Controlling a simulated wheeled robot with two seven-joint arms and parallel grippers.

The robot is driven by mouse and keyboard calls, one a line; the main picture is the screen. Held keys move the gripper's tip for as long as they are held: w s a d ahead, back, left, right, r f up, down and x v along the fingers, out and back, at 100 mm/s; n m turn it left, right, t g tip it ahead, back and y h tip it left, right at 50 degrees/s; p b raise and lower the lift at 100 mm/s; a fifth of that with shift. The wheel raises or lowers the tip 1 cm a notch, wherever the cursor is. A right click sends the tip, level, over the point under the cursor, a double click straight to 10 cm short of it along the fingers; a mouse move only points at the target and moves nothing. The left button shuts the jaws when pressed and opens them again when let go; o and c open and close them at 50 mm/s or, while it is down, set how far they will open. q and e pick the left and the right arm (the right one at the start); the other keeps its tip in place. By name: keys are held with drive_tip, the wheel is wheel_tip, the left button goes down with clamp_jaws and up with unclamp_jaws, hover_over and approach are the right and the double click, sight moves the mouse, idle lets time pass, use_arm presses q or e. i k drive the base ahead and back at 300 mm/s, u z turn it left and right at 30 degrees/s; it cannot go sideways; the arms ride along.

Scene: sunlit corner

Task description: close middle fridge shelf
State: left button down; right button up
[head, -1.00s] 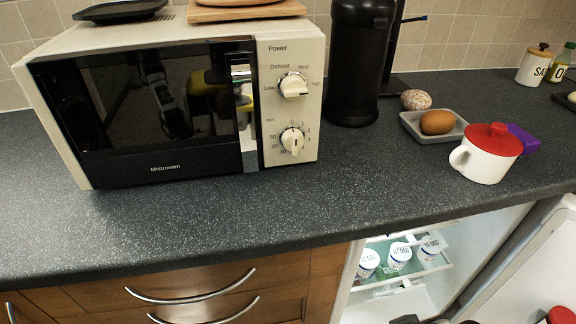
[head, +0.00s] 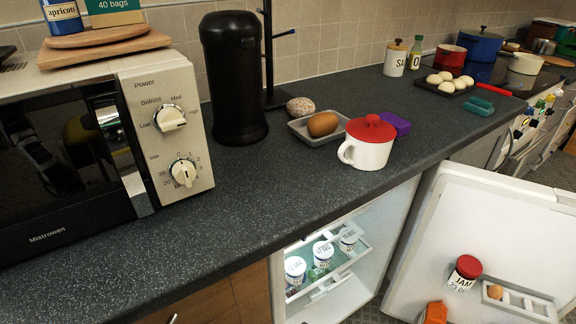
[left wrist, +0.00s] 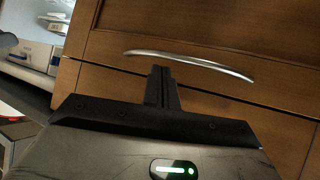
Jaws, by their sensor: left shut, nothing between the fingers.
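The fridge (head: 388,225) under the counter stands open, its white door (head: 460,225) swung out to the right. Inside, a lit shelf with a white rim (head: 346,266) carries several white tubs (head: 323,252). How far the shelf sticks out is hard to tell from above. My left gripper (left wrist: 161,72) shows in the left wrist view, shut and empty, in front of a wooden drawer front close to its metal handle (left wrist: 190,62). It is out of the head view. My right gripper is in neither current view.
The door holds a red-lidded jam jar (head: 464,274), an egg rack (head: 515,299) and an orange item (head: 434,313). The dark counter (head: 255,200) above carries a microwave (head: 165,125), a red-lidded pot (head: 369,144) and an egg tray (head: 318,130). Wooden drawers are left of the fridge.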

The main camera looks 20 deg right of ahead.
sight(334, 275)
drive_tip(key=z, duration=1.1)
drive_tip(key=k, duration=1.05)
drive_tip(key=z, duration=1.05)
drive_tip(key=i, duration=0.8)
drive_tip(key=u, duration=0.9)
drive_tip(key=i, duration=0.95)
drive_tip(key=u, duration=0.35)
